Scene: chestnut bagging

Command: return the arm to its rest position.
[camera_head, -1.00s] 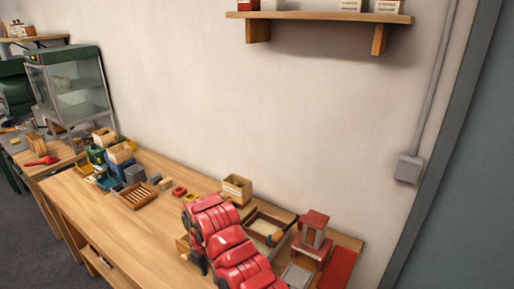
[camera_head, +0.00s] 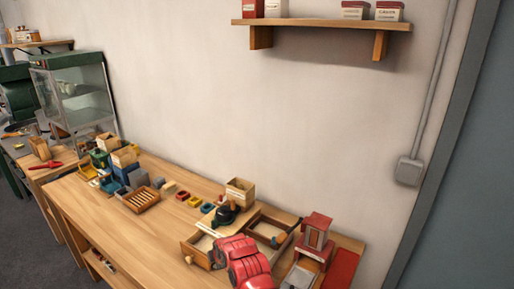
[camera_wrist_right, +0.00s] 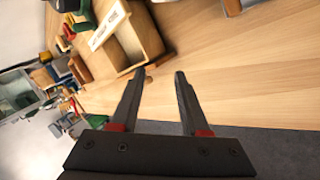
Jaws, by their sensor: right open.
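My red right arm (camera_head: 245,263) is in the head view at the bottom centre, over the front right of the wooden table. Its fingers are not clearly visible there. In the right wrist view my right gripper (camera_wrist_right: 165,76) is open, with two dark fingers apart and nothing between them. A wooden box with a small knob (camera_wrist_right: 125,48) lies just beyond the fingertips. My left gripper is not in view.
The wooden table (camera_head: 130,225) is clear at its front left. A slatted wooden tray (camera_head: 141,198), several small coloured bins, an open wooden box (camera_head: 240,190), a black object (camera_head: 224,214) and a red-topped stand (camera_head: 316,232) are on it. A shelf (camera_head: 320,26) is on the wall.

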